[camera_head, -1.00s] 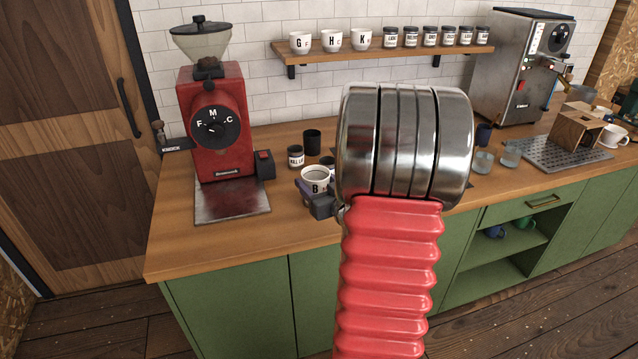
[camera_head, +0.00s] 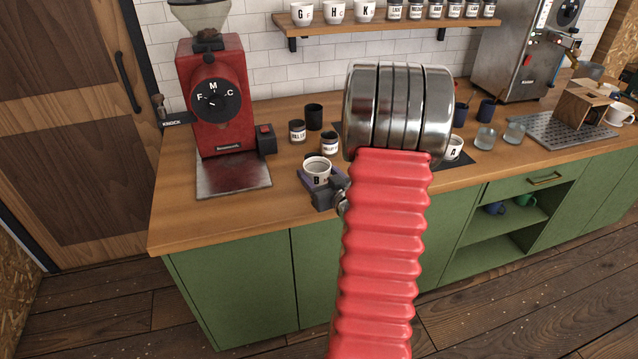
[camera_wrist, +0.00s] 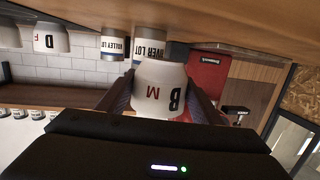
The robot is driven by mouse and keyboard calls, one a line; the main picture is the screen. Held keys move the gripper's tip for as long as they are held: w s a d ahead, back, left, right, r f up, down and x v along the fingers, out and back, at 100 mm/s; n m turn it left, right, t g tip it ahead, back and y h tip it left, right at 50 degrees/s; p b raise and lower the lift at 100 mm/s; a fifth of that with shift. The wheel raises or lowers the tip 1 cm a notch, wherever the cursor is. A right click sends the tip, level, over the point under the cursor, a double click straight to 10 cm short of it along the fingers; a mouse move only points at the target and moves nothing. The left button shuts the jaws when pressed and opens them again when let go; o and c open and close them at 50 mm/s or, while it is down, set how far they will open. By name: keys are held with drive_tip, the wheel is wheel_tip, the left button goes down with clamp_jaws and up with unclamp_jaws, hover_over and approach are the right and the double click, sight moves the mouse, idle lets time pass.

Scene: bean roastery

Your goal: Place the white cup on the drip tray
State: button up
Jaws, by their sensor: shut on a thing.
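A white cup marked B (camera_head: 317,172) sits between the jaws of my gripper (camera_head: 326,188), near the counter's front edge. The wrist view, upside down, shows the cup (camera_wrist: 160,92) upright between both fingers of my gripper (camera_wrist: 161,100). My gripper is shut on it. Whether its base touches the counter I cannot tell. The drip tray (camera_head: 548,131), a perforated grey metal plate, lies far to the right on the counter, well away from my gripper. My red arm hides part of the middle counter.
A wooden box (camera_head: 582,106) stands on the tray; a white cup (camera_head: 620,114) is beside it. Two glasses (camera_head: 485,138) stand left of the tray. White cup A (camera_head: 453,148) is partly hidden by my arm. Jars (camera_head: 297,131) stand behind the held cup, the red grinder (camera_head: 216,105) left.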

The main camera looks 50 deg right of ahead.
sight(318, 184)
drive_tip(key=shift+f, duration=2.1)
drive_tip(key=o, duration=1.2)
drive_tip(key=shift+f, duration=0.1)
drive_tip(key=shift+s, duration=0.1)
drive_tip(key=shift+s+a+r, duration=0.15)
drive_tip(key=shift+s+r, duration=0.05)
drive_tip(key=shift+s, duration=0.15)
drive_tip(key=v, duration=1.1)
